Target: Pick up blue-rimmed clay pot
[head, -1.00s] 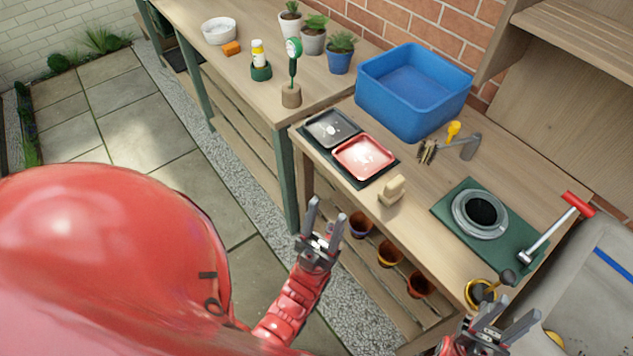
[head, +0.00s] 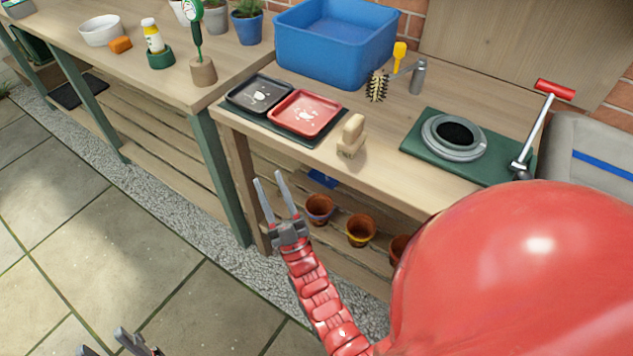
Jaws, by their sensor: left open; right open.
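Clay pots stand on the low shelf under the right bench. The leftmost pot (head: 319,211) has a purplish-blue rim. The middle pot (head: 360,232) has a yellow rim. A third pot (head: 397,246) is partly hidden behind my red arm, and its rim colour is unclear. My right gripper (head: 270,177) is open and empty, fingers pointing up, at the bench's front left leg. In the picture it is left of the leftmost pot and not touching it. My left gripper (head: 104,343) is open at the bottom left edge, over the paving, mostly cut off.
The right bench (head: 385,145) carries a blue bin (head: 335,50), a black tray (head: 258,95), a red tray (head: 305,113), a wooden-backed brush (head: 352,137) and a green mat (head: 415,148) with a grey ring. A blue item (head: 322,179) lies behind the pots. Open paving (head: 150,260) lies left.

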